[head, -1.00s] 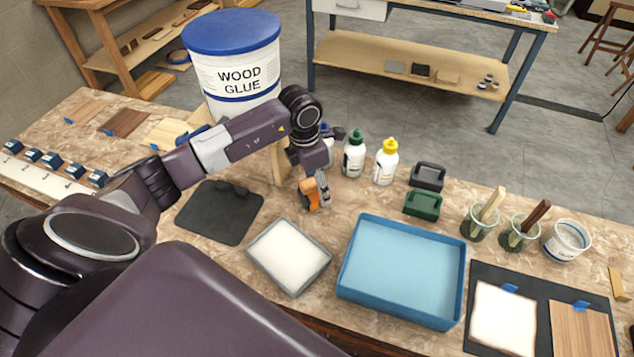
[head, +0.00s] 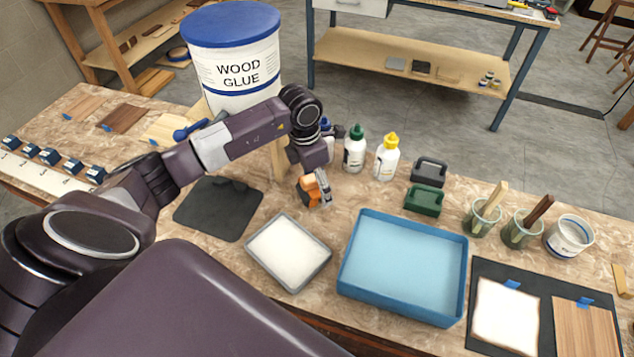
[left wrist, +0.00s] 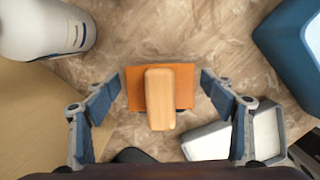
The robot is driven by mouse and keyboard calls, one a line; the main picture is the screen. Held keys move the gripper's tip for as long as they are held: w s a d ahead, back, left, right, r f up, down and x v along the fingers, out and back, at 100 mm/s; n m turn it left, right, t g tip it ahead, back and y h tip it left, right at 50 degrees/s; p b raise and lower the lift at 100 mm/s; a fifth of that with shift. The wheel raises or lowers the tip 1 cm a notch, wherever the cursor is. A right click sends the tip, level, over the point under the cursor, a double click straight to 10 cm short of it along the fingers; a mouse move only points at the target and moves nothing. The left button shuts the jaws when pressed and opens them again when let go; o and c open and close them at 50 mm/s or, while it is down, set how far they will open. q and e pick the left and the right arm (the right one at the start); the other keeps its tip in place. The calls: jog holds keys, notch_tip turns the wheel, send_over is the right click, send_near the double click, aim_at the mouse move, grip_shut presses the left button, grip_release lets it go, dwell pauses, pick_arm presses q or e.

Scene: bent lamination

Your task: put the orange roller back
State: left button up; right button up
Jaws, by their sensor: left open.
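The orange roller (head: 308,192) stands on the patterned bench top, behind the white tray. In the left wrist view the roller (left wrist: 160,98) is an orange body with a pale wooden handle facing the camera. My left gripper (head: 318,180) is over it, pointing down. In the left wrist view its fingers (left wrist: 161,92) are open, one on each side of the roller, with a gap visible on both sides. The gripper partly hides the roller in the head view. My right gripper is not in view.
A dark mat (head: 205,222) lies to the left, a white-filled tray (head: 322,270) in front and a blue tray (head: 462,280) to the right. Glue bottles (head: 385,160) and a large wood glue tub (head: 235,70) stand behind. Green and black blocks (head: 424,201) sit further right.

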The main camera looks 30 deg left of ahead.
pick_arm(q)
jog(key=shift+r, duration=0.15)
jog(key=shift+r+p, duration=0.5)
jog(key=shift+p, duration=0.1)
jog(key=shift+r, duration=0.4)
jog(key=r+b, duration=0.1)
jog(key=r, duration=0.2)
jog(key=r+b, duration=0.1)
jog(key=r, duration=0.2)
jog(key=s+r+b, duration=0.1)
jog(key=r, duration=0.3)
jog(key=shift+s+a, duration=0.1)
jog(key=shift+a, duration=0.3)
jog(key=shift+s+r, duration=0.15)
jog(key=shift+r, duration=0.5)
jog(key=shift+f, duration=0.1)
